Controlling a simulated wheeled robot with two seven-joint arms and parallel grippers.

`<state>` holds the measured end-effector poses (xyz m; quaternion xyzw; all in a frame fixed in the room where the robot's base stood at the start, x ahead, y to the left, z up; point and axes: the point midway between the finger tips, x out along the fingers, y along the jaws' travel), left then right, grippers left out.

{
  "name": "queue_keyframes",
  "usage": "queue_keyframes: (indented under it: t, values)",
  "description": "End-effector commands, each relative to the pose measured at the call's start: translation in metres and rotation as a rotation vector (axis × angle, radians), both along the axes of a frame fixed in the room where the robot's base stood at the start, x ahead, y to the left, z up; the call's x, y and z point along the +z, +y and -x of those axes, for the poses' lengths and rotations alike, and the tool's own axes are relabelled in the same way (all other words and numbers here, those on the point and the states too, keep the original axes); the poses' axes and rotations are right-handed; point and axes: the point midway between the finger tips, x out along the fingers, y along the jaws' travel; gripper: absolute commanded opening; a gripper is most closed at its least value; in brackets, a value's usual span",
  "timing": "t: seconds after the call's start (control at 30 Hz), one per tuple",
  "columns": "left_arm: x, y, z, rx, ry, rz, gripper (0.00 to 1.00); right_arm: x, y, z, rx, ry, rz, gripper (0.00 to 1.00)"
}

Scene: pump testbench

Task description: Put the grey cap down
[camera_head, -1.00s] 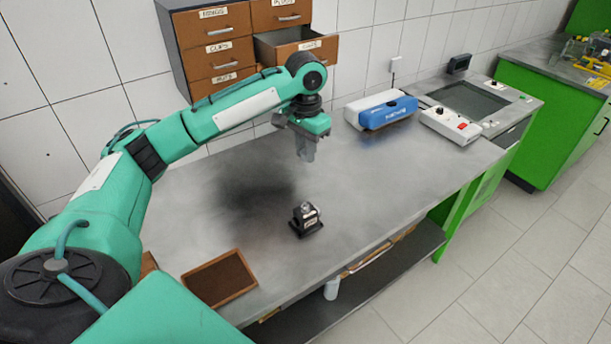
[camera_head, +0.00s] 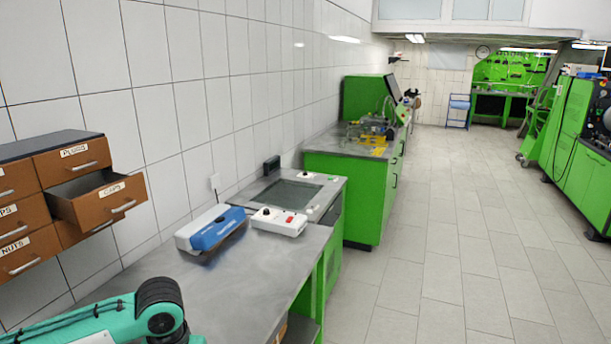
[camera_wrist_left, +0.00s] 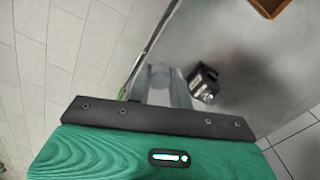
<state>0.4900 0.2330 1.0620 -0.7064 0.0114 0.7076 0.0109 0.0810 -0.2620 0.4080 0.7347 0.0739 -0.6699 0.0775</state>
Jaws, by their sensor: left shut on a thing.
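In the left wrist view my left gripper (camera_wrist_left: 160,73) is shut on the grey cap (camera_wrist_left: 159,82), a small pale round shape between the two grey fingers. It is over the grey workbench near its edge; I cannot tell how high. A small black block fixture with a metal top (camera_wrist_left: 204,82) stands just right of the fingers in that view. In the head view only part of my left arm shows at the lower left; the gripper and cap are out of that picture. My right gripper is in neither view.
A brown tray (camera_wrist_left: 268,4) shows at the wrist view's top edge. In the head view, the workbench (camera_head: 250,275) carries a blue and white device (camera_head: 215,230) and a white control box (camera_head: 279,222). The drawer labelled CAPS (camera_head: 100,199) stands open. Floor (camera_head: 430,270) at right is clear.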

Motion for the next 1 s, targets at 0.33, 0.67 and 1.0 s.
queue_keyframes:
  t: [0.33,0.67,1.0]
  values:
    - [-0.020,-0.021,0.033,0.033,-0.003,-0.001,0.00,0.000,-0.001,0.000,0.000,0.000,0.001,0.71]
    - [-0.021,-0.022,0.034,0.030,0.001,0.001,0.00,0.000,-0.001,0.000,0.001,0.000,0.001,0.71]
    - [-0.020,-0.021,0.033,0.032,-0.001,-0.001,0.00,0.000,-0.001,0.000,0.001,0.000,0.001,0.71]
